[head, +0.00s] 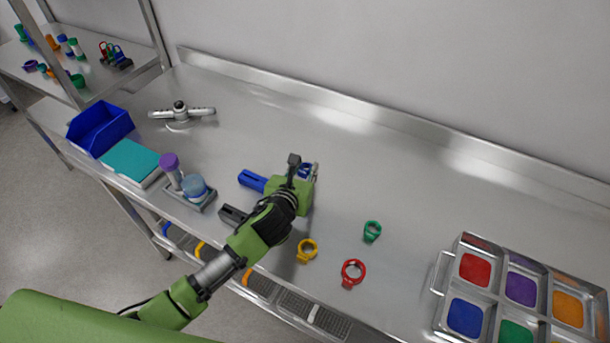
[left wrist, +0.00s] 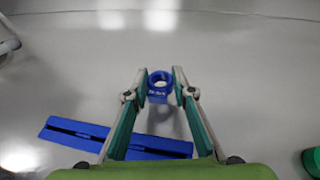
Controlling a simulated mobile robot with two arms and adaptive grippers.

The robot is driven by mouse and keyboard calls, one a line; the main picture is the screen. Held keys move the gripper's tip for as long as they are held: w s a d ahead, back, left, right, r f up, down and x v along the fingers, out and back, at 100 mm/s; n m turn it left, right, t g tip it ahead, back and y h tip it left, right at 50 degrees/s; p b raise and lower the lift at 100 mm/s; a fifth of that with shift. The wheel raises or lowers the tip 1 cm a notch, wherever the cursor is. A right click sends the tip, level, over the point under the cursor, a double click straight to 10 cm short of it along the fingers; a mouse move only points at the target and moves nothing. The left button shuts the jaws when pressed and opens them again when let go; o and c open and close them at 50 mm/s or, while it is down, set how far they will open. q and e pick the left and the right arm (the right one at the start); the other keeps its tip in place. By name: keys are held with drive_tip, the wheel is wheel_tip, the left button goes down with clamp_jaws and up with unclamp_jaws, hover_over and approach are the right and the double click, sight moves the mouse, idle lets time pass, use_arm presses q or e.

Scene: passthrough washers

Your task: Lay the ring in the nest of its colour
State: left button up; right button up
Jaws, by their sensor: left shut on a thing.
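My left gripper (head: 304,168) is over the middle of the steel bench, shut on a blue ring (left wrist: 160,86). In the left wrist view the ring, with a small tab facing me, sits between the fingertips; in the head view the gripper partly hides it. The compartment tray (head: 440,272) is at the right, with coloured nests: red (head: 475,269), purple (head: 521,288), orange (head: 567,308), blue (head: 465,316) and green (head: 515,333). The blue nest is in the near left compartment and looks empty. My right gripper is out of view.
A green ring (head: 372,231), a yellow ring (head: 307,251) and a red ring (head: 353,272) lie between the gripper and the tray. A slotted blue block (left wrist: 70,133) lies beside the gripper. A blue bin (head: 100,130) stands far left.

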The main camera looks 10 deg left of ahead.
sight(305, 177)
use_arm(q)
drive_tip(key=shift+f, duration=1.7)
drive_tip(key=o, duration=0.8)
drive_tip(key=shift+r, duration=0.1)
